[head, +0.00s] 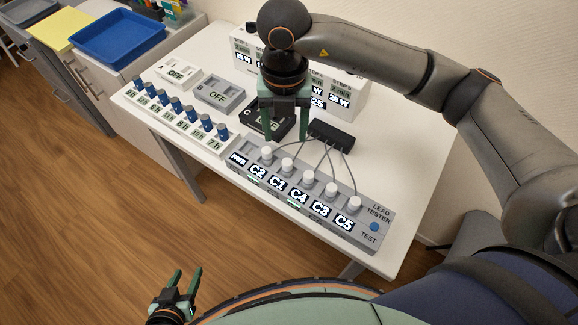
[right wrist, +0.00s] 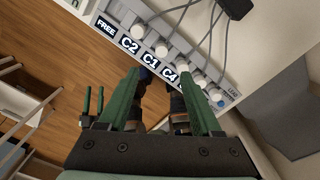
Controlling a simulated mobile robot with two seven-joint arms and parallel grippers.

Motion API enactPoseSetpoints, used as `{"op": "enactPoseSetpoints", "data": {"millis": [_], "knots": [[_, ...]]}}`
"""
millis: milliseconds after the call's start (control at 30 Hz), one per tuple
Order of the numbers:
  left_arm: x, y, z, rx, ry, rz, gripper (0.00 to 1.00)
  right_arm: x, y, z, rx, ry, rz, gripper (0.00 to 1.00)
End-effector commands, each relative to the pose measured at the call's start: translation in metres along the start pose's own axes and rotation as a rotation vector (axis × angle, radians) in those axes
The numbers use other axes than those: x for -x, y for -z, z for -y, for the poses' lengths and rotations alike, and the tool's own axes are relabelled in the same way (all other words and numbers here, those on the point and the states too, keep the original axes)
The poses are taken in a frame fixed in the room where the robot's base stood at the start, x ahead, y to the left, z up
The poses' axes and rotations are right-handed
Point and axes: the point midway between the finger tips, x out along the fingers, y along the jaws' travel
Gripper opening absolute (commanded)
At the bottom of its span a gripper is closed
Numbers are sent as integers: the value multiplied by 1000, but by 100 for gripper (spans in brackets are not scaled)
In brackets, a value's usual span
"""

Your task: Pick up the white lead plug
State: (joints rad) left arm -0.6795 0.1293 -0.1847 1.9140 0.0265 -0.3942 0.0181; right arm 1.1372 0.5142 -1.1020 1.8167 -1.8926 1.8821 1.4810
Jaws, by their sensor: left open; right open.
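Several white lead plugs stand upright in a row on the grey lead tester (head: 372,240). They sit behind the labels C2, C1, C4, C3 and C5; no plug shows at FREE. The plug at the FREE end (head: 267,153) and the far-end plug (head: 354,203) bracket the row. Grey leads run from plugs to a black box (head: 332,133). The row also shows in the right wrist view, with a plug (right wrist: 138,31) near C2. My right gripper (head: 284,128) is open and empty, above and behind the row's left end. My left gripper (head: 184,285) is open and empty at the lower left, away from the table.
A strip of blue knobs (head: 175,104) lies on the left of the white table (head: 205,58).

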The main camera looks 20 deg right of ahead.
Motion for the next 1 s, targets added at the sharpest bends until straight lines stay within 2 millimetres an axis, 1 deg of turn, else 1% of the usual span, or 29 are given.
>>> {"op": "enactPoseSetpoints", "data": {"millis": [200, 300, 400, 567, 800, 900, 1000], "knots": [[3, 4, 0, 0, 1, 0, 50, -39, 1, 1, -2, 4, -6, 66], [4, 5, 0, 0, 1, 0, 50, -55, 1, 1, 0, 4, -5, 66], [4, 5, 0, 0, 1, -1, 50, -65, 0, 1, -1, 3, -3, 66], [6, 7, 0, -1, 1, -1, 50, -76, 0, 2, -1, 3, -3, 66], [11, 12, 0, -2, 1, -1, 50, -111, -3, 4, 0, 3, -3, 66], [11, 12, 0, -2, 1, -1, 50, -119, -3, 4, 0, 2, -3, 66], [11, 12, 0, -2, 1, -1, 50, -121, -3, 4, 1, 1, -1, 66]]}}
